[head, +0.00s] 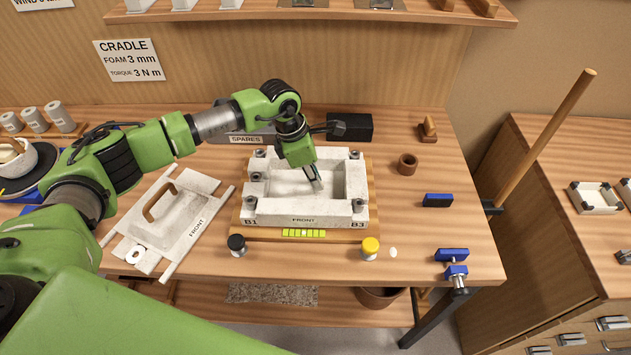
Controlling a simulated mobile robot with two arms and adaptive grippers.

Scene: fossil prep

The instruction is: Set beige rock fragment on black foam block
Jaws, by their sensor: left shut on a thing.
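My left gripper (317,184) reaches down into the open white box (262,216) marked FRONT, B1 and B3, on the wooden board. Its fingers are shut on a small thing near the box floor. The thing is too small and too hidden by the fingers to make out, and I cannot tell if it is the beige rock fragment. I see no clear beige rock fragment elsewhere. A black block (350,127), which looks like the foam block, lies behind the box with nothing visible on top. My right gripper is not in view.
A white lid (178,220) with a brown handle lies left of the box. A black-topped jar (237,245) and a yellow-topped jar (370,248) stand in front. A brown ring (407,164) and blue-and-black block (438,200) are on the right. The right tabletop has free room.

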